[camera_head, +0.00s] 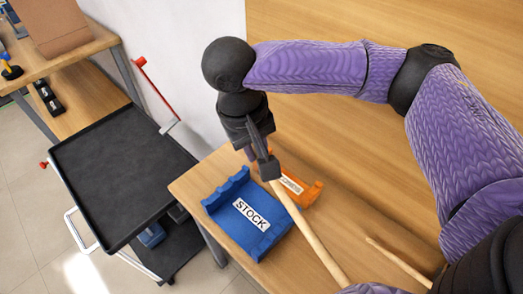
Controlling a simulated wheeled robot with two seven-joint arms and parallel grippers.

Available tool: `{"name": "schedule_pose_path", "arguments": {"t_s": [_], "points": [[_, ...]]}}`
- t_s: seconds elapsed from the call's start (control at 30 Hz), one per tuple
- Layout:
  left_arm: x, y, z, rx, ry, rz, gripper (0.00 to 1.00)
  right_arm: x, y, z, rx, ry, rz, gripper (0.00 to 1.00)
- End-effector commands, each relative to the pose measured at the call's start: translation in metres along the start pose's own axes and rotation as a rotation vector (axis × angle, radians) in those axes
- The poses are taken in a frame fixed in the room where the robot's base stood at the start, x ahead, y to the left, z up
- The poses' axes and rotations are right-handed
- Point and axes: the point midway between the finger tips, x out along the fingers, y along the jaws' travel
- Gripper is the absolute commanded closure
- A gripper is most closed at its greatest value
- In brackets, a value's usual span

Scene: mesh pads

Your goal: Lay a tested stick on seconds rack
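My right gripper (266,166) reaches in from the right, over the back of the table. Its fingertips cover the upper end of a long pale wooden stick (308,236) and look closed on it. The stick slants down to the lower right, passing over the gap between the racks. The orange rack (313,193), its label partly hidden and too small to read, sits behind the stick. The blue rack (262,241) labelled STOCK is to its left and looks empty. A second thin stick (398,262) shows at lower right, partly hidden. My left gripper is out of view.
A black tray cart (120,170) with a red-handled bar stands left of the table. A wooden bench (85,105) with a cardboard box (55,22) is at the upper left. The wooden table (350,160) is bare behind the orange rack, beneath my arm.

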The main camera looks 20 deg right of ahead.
Motion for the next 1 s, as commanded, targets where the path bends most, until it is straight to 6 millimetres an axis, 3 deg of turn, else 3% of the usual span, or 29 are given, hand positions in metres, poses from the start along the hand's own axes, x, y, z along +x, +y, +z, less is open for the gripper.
{"name": "schedule_pose_path", "arguments": {"t_s": [0.43,0.57,0.63,0.8,1.0], "points": [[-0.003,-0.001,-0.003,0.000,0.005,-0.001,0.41,0.014,0.004,-0.076,-0.137,0.020,-0.002,1.00],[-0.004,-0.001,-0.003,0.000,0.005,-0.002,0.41,0.035,0.018,-0.102,-0.193,0.027,-0.003,1.00],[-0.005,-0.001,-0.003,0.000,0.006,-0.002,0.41,0.058,0.031,-0.112,-0.231,0.031,-0.005,1.00],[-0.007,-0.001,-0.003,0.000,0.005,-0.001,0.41,0.111,0.057,-0.112,-0.311,0.049,-0.003,1.00],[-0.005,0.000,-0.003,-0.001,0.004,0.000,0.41,0.133,0.065,-0.106,-0.346,0.061,0.001,1.00]]}}
